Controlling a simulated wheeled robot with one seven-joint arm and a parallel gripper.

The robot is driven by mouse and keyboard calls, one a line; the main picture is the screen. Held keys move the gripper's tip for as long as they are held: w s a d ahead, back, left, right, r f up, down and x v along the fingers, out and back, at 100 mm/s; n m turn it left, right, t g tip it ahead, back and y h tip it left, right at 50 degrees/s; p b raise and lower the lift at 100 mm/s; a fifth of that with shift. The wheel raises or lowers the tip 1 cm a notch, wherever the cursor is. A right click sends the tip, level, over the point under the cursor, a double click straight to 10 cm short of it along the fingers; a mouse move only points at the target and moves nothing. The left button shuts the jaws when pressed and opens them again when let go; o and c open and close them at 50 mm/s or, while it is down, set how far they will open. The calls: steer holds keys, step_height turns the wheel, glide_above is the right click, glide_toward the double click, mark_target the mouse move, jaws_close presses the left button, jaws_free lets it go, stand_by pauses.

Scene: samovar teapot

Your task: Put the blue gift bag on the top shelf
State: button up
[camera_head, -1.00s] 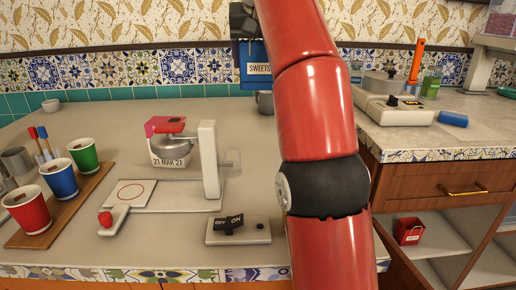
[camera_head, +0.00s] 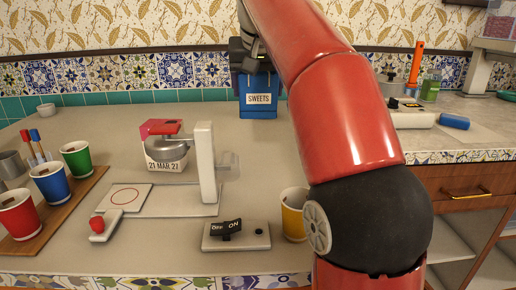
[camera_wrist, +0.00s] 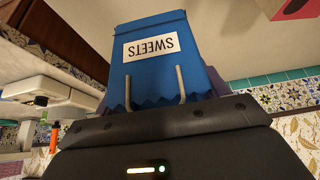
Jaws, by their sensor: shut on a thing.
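The blue gift bag (camera_head: 258,107), labelled SWEETS, is upright at the back of the counter in the head view. My gripper (camera_head: 248,64) is at its top, shut on it. In the wrist view the bag (camera_wrist: 195,70) fills the middle, its label upside down and its two handles towards my gripper. I cannot tell whether its base touches the counter. White shelf boards (camera_head: 449,245) show in the open cabinet below the drawer at the right, partly hidden by my arm.
Red, blue and green cups are on a wooden board (camera_head: 62,212) at left.

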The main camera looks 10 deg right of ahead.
step_height(320, 180, down, 13)
steer(key=b, duration=0.3)
steer(key=shift+b, duration=0.3)
steer(key=shift+f, duration=0.2)
steer(key=o, duration=0.9)
steer(key=shift+o, duration=0.2)
